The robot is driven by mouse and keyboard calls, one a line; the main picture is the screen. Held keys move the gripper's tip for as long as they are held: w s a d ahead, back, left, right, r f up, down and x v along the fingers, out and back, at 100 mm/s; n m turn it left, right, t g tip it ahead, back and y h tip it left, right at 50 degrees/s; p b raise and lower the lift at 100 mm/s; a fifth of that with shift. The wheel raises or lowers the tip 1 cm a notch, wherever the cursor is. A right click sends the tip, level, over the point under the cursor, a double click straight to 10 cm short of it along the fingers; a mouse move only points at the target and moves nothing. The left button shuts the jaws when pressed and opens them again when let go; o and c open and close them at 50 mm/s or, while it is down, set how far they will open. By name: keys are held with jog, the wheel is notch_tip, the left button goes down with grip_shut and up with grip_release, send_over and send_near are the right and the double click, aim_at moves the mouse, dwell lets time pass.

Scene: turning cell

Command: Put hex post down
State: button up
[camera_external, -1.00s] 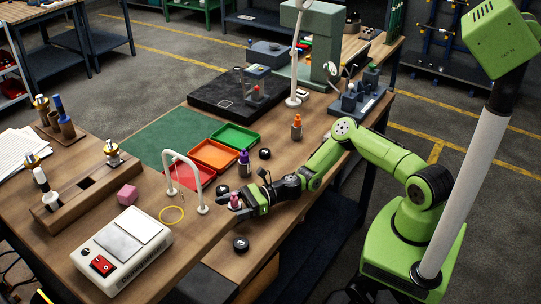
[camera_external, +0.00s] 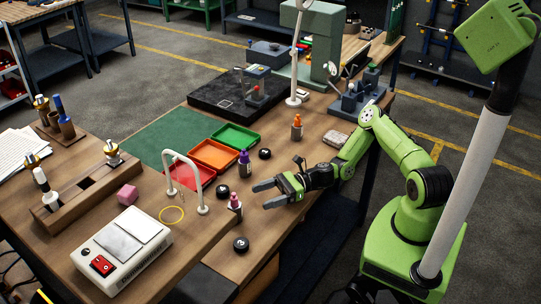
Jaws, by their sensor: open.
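The hex post, which I take to be the small pink-topped piece with a darker lower part (camera_external: 235,203), stands upright on the wooden bench. It is close to the right foot of the white arch (camera_external: 199,176), near the bench's front edge. My gripper (camera_external: 264,196) is open and empty, a short way to the right of the post. Its two dark fingers point left towards the post, with a visible gap between them and it. The post's six-sided shape is too small to make out.
Black round knobs lie nearby, one behind the post (camera_external: 222,191) and one in front (camera_external: 241,244). A purple bottle (camera_external: 244,164) and an orange bottle (camera_external: 297,128) stand farther back.

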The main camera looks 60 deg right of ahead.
jog(key=s+n+g, duration=0.1)
jog(key=n+g, duration=0.1)
jog(key=n, duration=0.1)
jog(key=s+a+n+g+h, duration=0.1)
jog(key=s+n+g, duration=0.1)
jog(key=n, duration=0.1)
jog(key=s+n+g+h, duration=0.1)
jog(key=s+n+g, duration=0.1)
jog(key=n, duration=0.1)
jog(key=shift+s+a+r, duration=0.15)
jog(key=shift+a+r, duration=0.05)
jog(key=shift+a, duration=0.05)
jog(key=s+n+h, duration=0.1)
jog(key=s+d+r+n+g+h, duration=0.1)
jog(key=n, duration=0.1)
jog(key=s+d+n+g+h, duration=0.1)
jog(key=n+h, duration=0.1)
jog(key=shift+s+d+r, duration=0.1)
jog(key=shift+s+r, duration=0.05)
jog(key=shift+s, duration=0.1)
jog(key=s+d+r+n+t+h, duration=0.2)
jog(key=s+d+r+n+h, duration=0.2)
jog(key=s+d+r, duration=0.3)
jog(key=s+d+r+n+t+h, duration=0.2)
jog(key=s+d+r+n+h, duration=0.3)
jog(key=s+r, duration=0.6)
jog(key=shift+d+r+n+t+h, duration=0.35)
jog(key=shift+d+n, duration=0.15)
jog(key=shift+d, duration=0.5)
